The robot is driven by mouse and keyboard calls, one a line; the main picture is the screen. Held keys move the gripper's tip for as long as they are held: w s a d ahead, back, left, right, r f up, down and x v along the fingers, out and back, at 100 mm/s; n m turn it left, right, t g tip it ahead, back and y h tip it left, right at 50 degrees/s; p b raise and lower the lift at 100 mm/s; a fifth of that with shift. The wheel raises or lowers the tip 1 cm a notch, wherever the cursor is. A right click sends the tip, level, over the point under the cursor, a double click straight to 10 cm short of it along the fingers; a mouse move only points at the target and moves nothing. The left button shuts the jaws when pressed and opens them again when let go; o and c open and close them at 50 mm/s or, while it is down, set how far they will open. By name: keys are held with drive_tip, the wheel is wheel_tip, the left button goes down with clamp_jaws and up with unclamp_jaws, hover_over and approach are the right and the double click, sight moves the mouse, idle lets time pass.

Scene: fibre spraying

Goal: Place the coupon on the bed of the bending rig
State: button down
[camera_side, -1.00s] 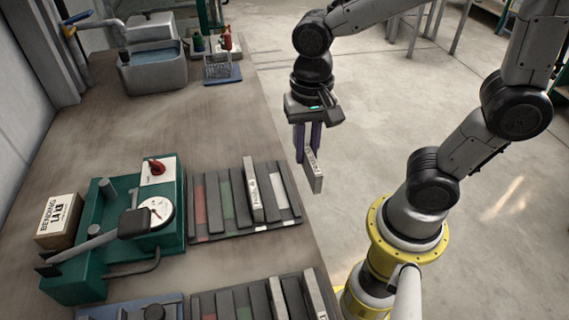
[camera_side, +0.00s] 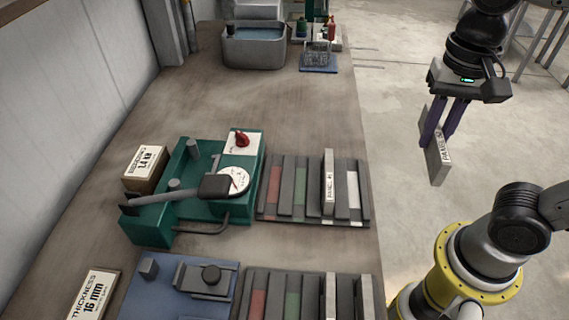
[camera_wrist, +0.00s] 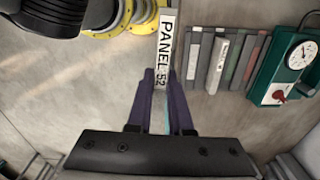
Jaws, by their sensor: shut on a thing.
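The coupon (camera_side: 437,158) is a thin grey plate with a white label, reading "PANEL 52" in the wrist view (camera_wrist: 166,50). My gripper (camera_side: 441,125) is shut on it with two purple fingers, which also show in the wrist view (camera_wrist: 164,80). The coupon hangs upright, slightly tilted, over the floor right of the bench, touching nothing else. The bending rig (camera_side: 190,160) is a green machine on the bench, left of my gripper, with a dial, a red knob, grey posts and a lever. The lever's dark head partly covers the bed area. The rig also shows in the wrist view (camera_wrist: 270,65).
A slotted rack (camera_side: 272,212) with a labelled plate stands right of the rig. A second rack (camera_side: 253,310) and a blue gauge (camera_side: 150,300) are in front. A water basin (camera_side: 228,50) and a small wire rack (camera_side: 318,55) stand at the back.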

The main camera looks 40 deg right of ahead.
drive_tip(key=w+a+r, duration=0.5)
drive_tip(key=w, duration=0.6)
drive_tip(key=w+a+r, duration=0.5)
drive_tip(key=w+r, duration=0.1)
drive_tip(key=w, duration=0.4)
drive_tip(key=n, duration=0.1)
hover_over(197, 165)
drive_tip(key=s, duration=0.4)
drive_tip(key=shift+f, duration=9.1)
drive_tip(key=f, duration=0.6)
drive_tip(key=a+f, duration=0.1)
drive_tip(key=f, duration=0.2)
drive_tip(key=shift+f, duration=0.3)
drive_tip(key=shift+f, duration=0.15)
drive_tip(key=c, duration=0.8)
unclamp_jaws()
drive_tip(key=shift+c, duration=0.2)
